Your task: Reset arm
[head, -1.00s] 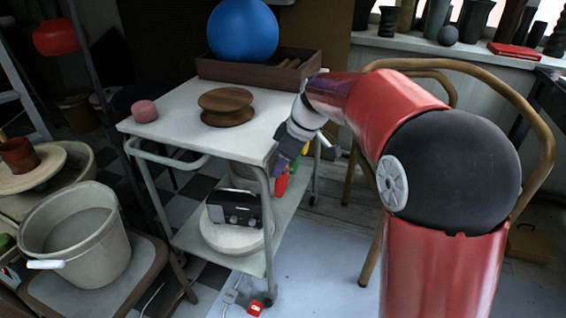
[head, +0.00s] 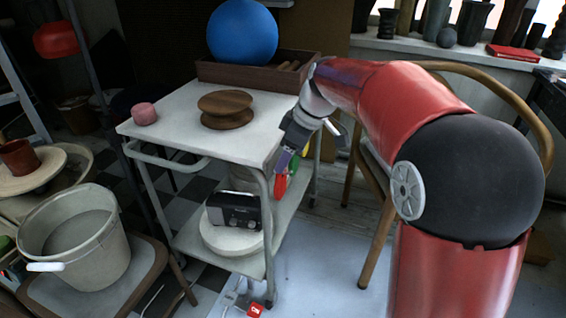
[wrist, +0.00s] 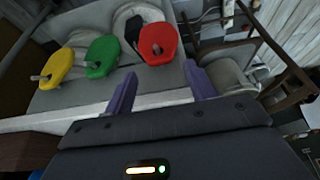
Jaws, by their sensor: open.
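My gripper (head: 285,160) hangs at the right edge of the white cart (head: 185,118), beside its lower shelf. In the wrist view my gripper (wrist: 160,88) shows two purple fingers spread wide with nothing between them. Beyond the fingertips, on the cart's lower shelf, are a red paddle-like thing (wrist: 158,43), a green one (wrist: 101,55) and a yellow one (wrist: 57,68).
The cart top holds a wooden spool (head: 226,108), a pink cylinder (head: 144,112) and a wooden tray (head: 215,73) with a blue ball (head: 242,32). A black radio (head: 234,211) stands on the lower shelf. A wooden chair (head: 374,180) is close behind my arm. A bucket (head: 104,265) stands left.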

